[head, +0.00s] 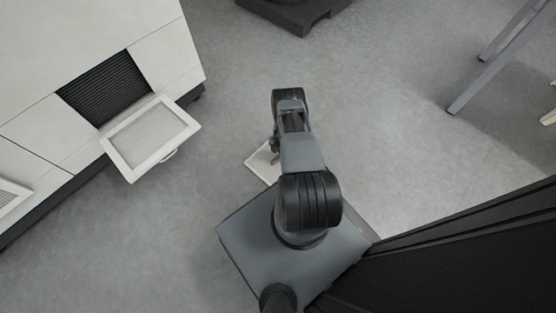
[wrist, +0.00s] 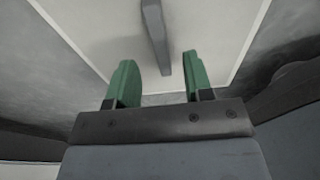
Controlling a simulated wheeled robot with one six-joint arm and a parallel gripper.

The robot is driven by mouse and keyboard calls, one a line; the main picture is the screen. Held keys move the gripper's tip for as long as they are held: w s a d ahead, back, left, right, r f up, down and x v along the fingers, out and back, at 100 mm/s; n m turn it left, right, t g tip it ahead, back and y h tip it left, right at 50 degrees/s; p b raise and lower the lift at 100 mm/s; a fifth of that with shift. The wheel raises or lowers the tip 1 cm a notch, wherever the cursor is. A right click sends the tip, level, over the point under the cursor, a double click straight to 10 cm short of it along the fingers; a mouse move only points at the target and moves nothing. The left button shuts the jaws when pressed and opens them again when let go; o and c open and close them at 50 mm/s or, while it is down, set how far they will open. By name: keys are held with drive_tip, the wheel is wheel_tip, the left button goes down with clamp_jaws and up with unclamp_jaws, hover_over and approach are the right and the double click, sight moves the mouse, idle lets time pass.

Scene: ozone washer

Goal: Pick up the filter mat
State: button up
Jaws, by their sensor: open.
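A pale flat square panel with a white edge, which looks like the filter mat (head: 260,165), lies low beside my base in the head view, partly hidden by my arm. In the wrist view the mat (wrist: 105,25) fills the upper middle, with a raised dark grey bar (wrist: 154,30) on it. My gripper (wrist: 160,62) is open above the mat, its green fingers apart. The near end of the bar shows between the fingers; I cannot tell whether they touch it. In the head view my gripper is mostly hidden by the arm.
A white cabinet (head: 75,45) stands at left with a dark louvred opening (head: 105,87). A framed cover (head: 127,165) hangs open below it. A dark panel (head: 470,260) is at lower right, table legs (head: 470,90) at upper right. Grey floor is clear around the arm.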

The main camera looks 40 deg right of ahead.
sight(266, 164)
drive_tip(key=f, duration=0.1)
drive_tip(key=f+b, duration=0.1)
drive_tip(key=f, duration=0.2)
drive_tip(key=shift+s+a+b, duration=0.1)
drive_tip(key=shift+a+b, duration=0.15)
drive_tip(key=shift+b, duration=0.1)
drive_tip(key=shift+r, duration=0.1)
clamp_jaws()
